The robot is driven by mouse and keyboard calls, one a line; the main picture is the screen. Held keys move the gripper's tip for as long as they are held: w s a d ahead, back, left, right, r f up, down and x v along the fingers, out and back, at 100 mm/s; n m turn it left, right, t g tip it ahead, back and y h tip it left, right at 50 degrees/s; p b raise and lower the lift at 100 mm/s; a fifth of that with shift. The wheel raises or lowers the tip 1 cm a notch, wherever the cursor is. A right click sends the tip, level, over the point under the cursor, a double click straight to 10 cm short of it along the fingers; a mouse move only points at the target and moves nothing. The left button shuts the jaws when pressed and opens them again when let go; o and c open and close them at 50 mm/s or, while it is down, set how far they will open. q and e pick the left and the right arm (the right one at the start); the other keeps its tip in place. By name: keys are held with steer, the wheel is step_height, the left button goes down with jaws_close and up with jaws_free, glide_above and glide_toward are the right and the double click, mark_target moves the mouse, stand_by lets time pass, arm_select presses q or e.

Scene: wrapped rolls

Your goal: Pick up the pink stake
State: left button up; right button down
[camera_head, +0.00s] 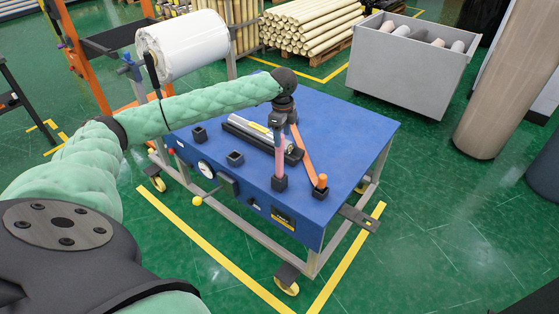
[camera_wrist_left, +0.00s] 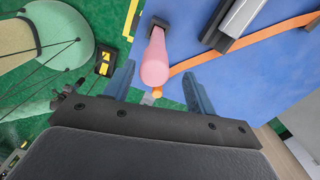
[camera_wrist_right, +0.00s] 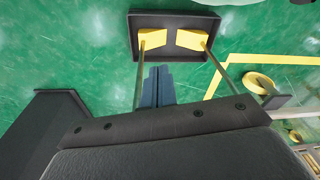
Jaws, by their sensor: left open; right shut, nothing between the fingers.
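The pink stake (camera_head: 280,158) stands upright in a small black socket (camera_head: 279,184) near the front edge of the blue table top (camera_head: 350,125). My left gripper (camera_head: 283,118) points down at its top end from above. In the left wrist view the pink stake (camera_wrist_left: 155,55) appears between the two spread blue fingers of my left gripper (camera_wrist_left: 158,73), with visible gaps on both sides. My left gripper is open and holds nothing. My right gripper (camera_wrist_right: 157,72) shows only in the right wrist view, with its fingers shut together, empty, over the green floor.
A wrapped roll (camera_head: 245,125) lies in a dark cradle behind. Another black socket (camera_head: 235,159) is at left. A grey bin (camera_head: 410,75) stands behind the table.

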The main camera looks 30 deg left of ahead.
mark_target(279, 151)
arm_select(q)
steer(key=f+p, duration=0.1)
steer(key=f, duration=0.1)
steer(key=s+f+p, duration=0.1)
steer(key=f, duration=0.1)
steer(key=shift+a+f, duration=0.15)
steer(key=shift+w+f, duration=0.1)
steer(key=shift+f, duration=0.35)
arm_select(e)
step_height(279, 151, down, 6)
steer(key=s+d, duration=0.1)
steer(key=d, duration=0.1)
steer(key=shift+s+t, duration=0.3)
arm_select(q)
steer(key=shift+c, duration=0.5)
jaws_close()
arm_select(e)
steer(key=shift+s, duration=0.1)
